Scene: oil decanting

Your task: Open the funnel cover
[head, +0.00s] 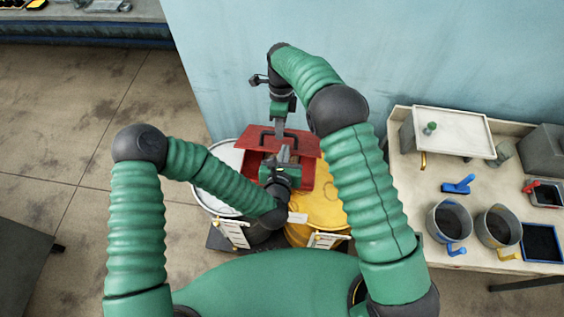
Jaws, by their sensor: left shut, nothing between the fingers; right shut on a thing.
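The red funnel (306,178) sits on top of the yellow drum (325,208). Its red cover (309,144) is at the far side, apparently raised, with the dark red inside of the funnel showing below it. A black handle (265,138) is on the cover. My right gripper (279,134) reaches down from above and is shut at the cover's handle. My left gripper (285,155) is shut and empty over the funnel opening, close to the cover's lower edge. It hides part of the funnel, and whether it touches the cover cannot be told.
A pale drum (207,188) stands left of the yellow one. A blue-grey wall (240,70) is close behind. On the right, a bench (415,218) holds a white-topped box (455,130), two metal pots (448,221) and small trays. Open floor lies to the left.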

